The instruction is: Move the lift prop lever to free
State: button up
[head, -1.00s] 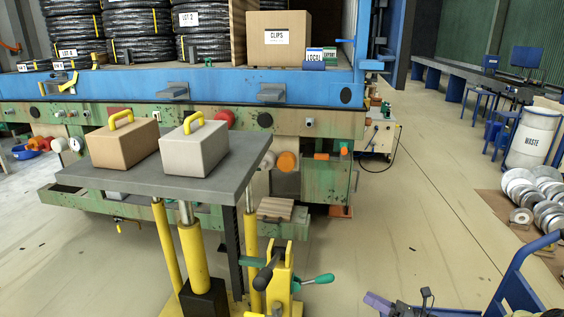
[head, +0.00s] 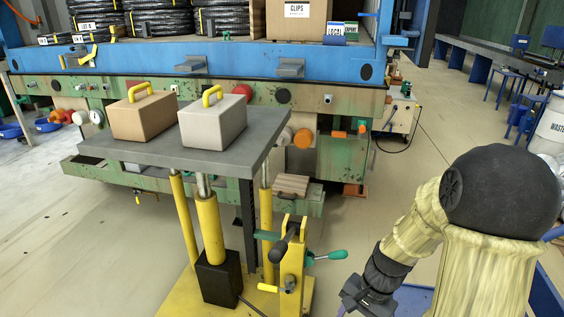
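A yellow lift post (head: 292,270) stands at the front right of the lift table. I cannot tell which of these is the prop lever, and no free marking is readable. My gripper (head: 352,310) is at the bottom edge, right of the post and below the teal grip, apart from them. Its fingertips are mostly cut off, so its opening is not clear.
The lift table (head: 245,148) is raised and holds a brown weight (head: 142,120) and a grey weight (head: 213,124), both with yellow handles. A blue and green machine (head: 230,60) with cable coils stands behind. Open floor (head: 400,200) lies right of the post.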

jog(key=s+r+n+t+h+p, duration=0.1)
jog(key=r+n+p, duration=0.3)
jog(key=r+p, duration=0.4)
jog(key=s+a+r+n+t+h+p, duration=0.1)
jog(key=r+n+p, duration=0.3)
jog(key=r+p, duration=0.4)
notch_tip(320, 180, up, 7)
jog(key=shift+s+f+t+h, duration=0.1)
jog(key=shift+s+t+h, duration=0.35)
jog(key=shift+t, duration=0.35)
grip_shut()
